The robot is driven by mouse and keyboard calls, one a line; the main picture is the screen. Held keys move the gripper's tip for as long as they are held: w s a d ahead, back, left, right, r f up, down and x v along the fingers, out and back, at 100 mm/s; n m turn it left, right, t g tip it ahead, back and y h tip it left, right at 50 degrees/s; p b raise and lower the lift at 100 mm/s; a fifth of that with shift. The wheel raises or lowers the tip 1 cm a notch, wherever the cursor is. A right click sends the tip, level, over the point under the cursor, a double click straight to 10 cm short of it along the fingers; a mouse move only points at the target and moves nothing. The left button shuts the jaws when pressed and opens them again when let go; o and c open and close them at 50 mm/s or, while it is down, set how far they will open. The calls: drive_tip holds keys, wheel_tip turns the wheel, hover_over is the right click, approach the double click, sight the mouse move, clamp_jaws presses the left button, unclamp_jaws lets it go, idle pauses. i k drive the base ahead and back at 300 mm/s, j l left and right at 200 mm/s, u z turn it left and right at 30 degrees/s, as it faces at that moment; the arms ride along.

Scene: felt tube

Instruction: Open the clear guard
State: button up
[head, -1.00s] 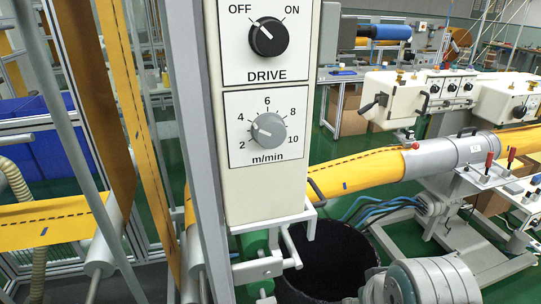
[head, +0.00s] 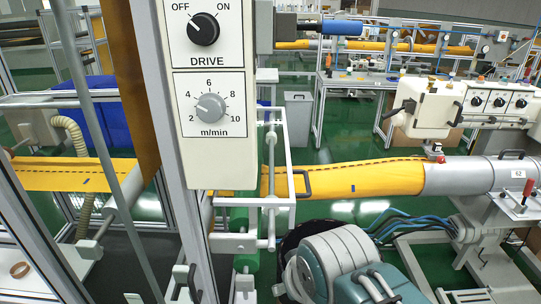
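What looks like the clear guard (head: 291,150) is a thin white frame beside the control box, in front of the yellow tube. It has a dark curved handle (head: 307,184) at its right edge. Its see-through pane is hard to make out, and I cannot tell for sure whether it is closed. Grey and teal links of my own arm show at the bottom centre, below and right of the guard, apart from it in the picture. My gripper is not in view.
The yellow tube (head: 345,180) enters a grey sleeve (head: 470,178) at right. A dark round bin (head: 300,234) stands behind my arm.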

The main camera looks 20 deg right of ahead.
sight(290, 203)
drive_tip(key=k+l, duration=0.1)
drive_tip(key=l, duration=0.25)
drive_tip(key=k+l+u, duration=0.15)
drive_tip(key=l, duration=0.6)
drive_tip(key=k+l+u, duration=0.1)
drive_tip(key=l, duration=0.25)
drive_tip(key=k+l, duration=0.2)
drive_tip(key=l, duration=0.15)
drive_tip(key=i+l+u, duration=0.35)
drive_tip(key=i+j+z, duration=0.15)
drive_tip(key=i+j, duration=0.15)
